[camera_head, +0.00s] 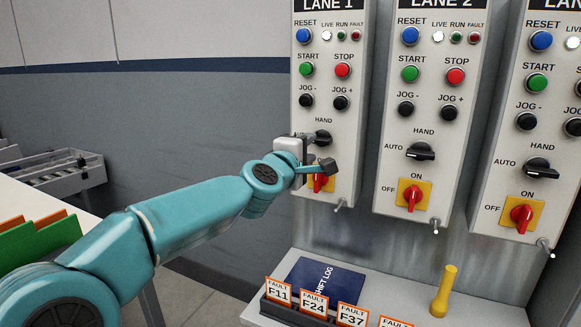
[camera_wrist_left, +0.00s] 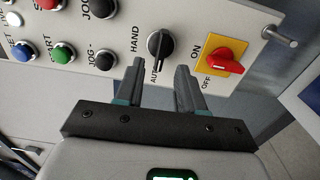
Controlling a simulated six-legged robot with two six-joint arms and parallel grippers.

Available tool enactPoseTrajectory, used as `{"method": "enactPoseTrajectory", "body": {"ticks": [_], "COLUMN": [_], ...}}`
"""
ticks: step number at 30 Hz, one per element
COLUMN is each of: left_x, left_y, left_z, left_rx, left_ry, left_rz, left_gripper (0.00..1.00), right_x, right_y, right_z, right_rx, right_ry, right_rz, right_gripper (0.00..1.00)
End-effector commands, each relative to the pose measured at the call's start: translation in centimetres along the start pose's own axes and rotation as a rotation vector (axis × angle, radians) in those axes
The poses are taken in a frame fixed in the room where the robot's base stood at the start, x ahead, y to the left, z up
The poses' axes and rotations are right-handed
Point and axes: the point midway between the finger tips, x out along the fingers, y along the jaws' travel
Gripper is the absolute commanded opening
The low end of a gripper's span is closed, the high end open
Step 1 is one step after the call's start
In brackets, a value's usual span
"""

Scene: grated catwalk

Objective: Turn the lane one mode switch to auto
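The lane one mode switch (camera_head: 323,138) is a black knob on the LANE 1 panel (camera_head: 328,115), below the HAND label. It shows in the left wrist view (camera_wrist_left: 160,44), where its handle lies across the panel, in line with the partly covered AUTO label. My left gripper (camera_wrist_left: 160,80) is open and empty. Its fingers point at the panel, with the knob seen just beyond and between the tips; I see no contact. In the head view, the left gripper (camera_head: 314,168) hides the panel's AUTO side. My right gripper is not in view.
A red rotary switch (camera_wrist_left: 225,61) on a yellow plate sits close to the fingers. LANE 2 (camera_head: 428,115) and LANE 3 panels stand to the right. A shelf below holds a blue shift log (camera_head: 322,277), fault cards and a yellow object (camera_head: 444,292).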

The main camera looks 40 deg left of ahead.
Motion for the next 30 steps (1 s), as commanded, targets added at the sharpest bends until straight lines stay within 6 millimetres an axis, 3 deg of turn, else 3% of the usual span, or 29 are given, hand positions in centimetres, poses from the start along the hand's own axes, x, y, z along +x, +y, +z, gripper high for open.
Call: {"method": "enactPoseTrajectory", "body": {"ticks": [6,12,18,30], "left_x": [-5.9,-9.1,-10.2,-10.2], "left_y": [0.2,0.2,0.1,0.1], "left_z": [0.0,0.0,0.0,0.0], "left_rx": [-0.002,-0.001,-0.002,-0.001], "left_ry": [0.0,0.001,0.001,0.001], "left_rz": [0.003,0.002,0.001,0.001], "left_gripper": [0.38,0.38,0.38,0.38], "right_x": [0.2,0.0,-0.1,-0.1], "right_y": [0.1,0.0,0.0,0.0], "right_z": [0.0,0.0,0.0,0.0], "right_rx": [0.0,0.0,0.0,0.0], "right_ry": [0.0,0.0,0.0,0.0], "right_rz": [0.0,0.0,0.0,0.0], "right_gripper": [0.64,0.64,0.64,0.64]}}
